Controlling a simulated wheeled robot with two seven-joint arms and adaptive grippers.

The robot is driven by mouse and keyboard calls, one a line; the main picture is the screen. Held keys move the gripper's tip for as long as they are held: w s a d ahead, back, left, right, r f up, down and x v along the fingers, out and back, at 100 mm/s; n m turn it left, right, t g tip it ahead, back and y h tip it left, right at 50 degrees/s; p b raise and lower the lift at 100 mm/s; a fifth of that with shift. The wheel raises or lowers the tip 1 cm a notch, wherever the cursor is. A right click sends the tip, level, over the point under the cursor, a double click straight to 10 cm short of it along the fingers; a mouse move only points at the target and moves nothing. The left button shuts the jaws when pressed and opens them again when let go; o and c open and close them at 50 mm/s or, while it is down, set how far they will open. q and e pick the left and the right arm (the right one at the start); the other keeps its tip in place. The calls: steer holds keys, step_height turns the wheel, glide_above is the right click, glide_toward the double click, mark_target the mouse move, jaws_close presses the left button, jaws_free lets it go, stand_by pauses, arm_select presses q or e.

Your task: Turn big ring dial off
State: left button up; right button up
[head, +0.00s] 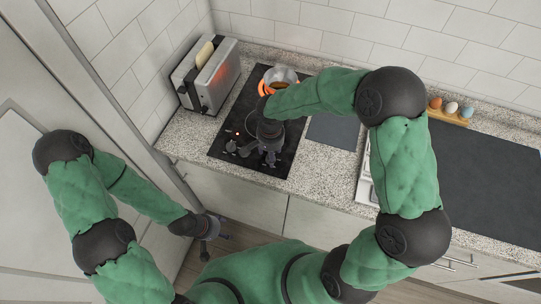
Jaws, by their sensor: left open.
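The black cooktop (223,141) is set in the speckled counter. Its big ring (264,88) glows orange at the back, under a metal pan (283,74). Dark dials sit along the cooktop's front edge near a small red light (237,132). Which one is the big ring dial I cannot tell. My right gripper (254,152) points down over this dial area and hides part of it. Its dark fingers blend with the dials, so contact and opening are unclear. My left gripper (214,246) is open and empty, low in front of the cabinets, away from the cooktop.
A metal toaster (219,78) with bread stands left of the cooktop. A grey board (334,131) lies to its right. Several eggs sit in a wooden holder (447,117) at the back right. A tall pale door (30,120) stands at the left.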

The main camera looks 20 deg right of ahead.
steer(key=shift+f, duration=0.85)
steer(key=c, duration=1.1)
steer(key=shift+c, duration=0.2)
